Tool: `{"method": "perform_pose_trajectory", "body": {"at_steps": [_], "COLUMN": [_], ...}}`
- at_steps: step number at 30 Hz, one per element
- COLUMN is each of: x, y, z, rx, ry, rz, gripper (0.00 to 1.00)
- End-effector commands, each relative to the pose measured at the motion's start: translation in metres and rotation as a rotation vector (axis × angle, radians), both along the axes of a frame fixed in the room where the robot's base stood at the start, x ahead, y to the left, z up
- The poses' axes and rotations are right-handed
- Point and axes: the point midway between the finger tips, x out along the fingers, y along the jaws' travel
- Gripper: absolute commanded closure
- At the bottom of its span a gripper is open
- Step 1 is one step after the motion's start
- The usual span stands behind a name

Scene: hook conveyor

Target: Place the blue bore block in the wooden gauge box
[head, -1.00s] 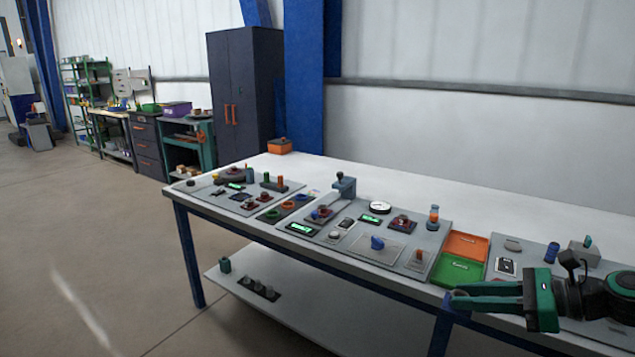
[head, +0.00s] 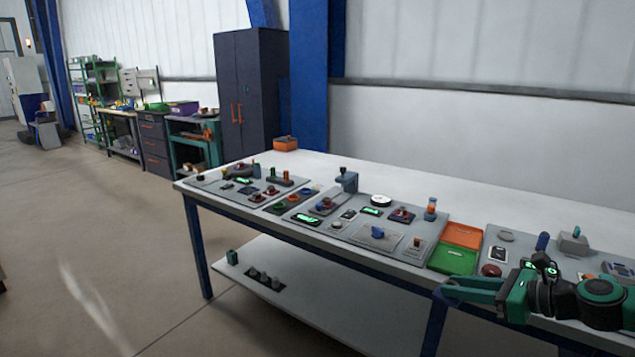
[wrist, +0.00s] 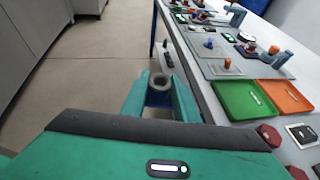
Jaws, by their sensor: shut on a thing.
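My gripper (head: 462,290) reaches left past the front edge of the table in the head view, at the lower right. In the wrist view its two green fingers (wrist: 159,96) are shut on the blue bore block (wrist: 160,81), a small blue piece with a round grey-rimmed hole facing up. The block is held clear of the table, with the floor behind it. In the head view the block is small and mostly hidden at the fingertips. I cannot make out a wooden gauge box in either view.
The long white table (head: 345,172) carries grey panels with small parts. A green tray (head: 452,261) and an orange tray (head: 463,235) lie near my gripper. An orange box (head: 285,143) stands at the far corner. Open floor (head: 110,260) lies left of the table.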

Motion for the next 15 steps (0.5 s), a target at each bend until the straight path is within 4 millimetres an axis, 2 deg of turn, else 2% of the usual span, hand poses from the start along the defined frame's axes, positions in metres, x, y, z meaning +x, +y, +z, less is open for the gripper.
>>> {"method": "perform_pose_trajectory", "body": {"at_steps": [9, 15], "x": [0.075, 0.114], "y": [0.009, 0.015], "z": [-0.027, -0.029], "rx": [0.001, -0.002], "ry": [-0.001, -0.004], "rz": [-0.243, -0.378], "gripper": [1.0, 1.0]}}
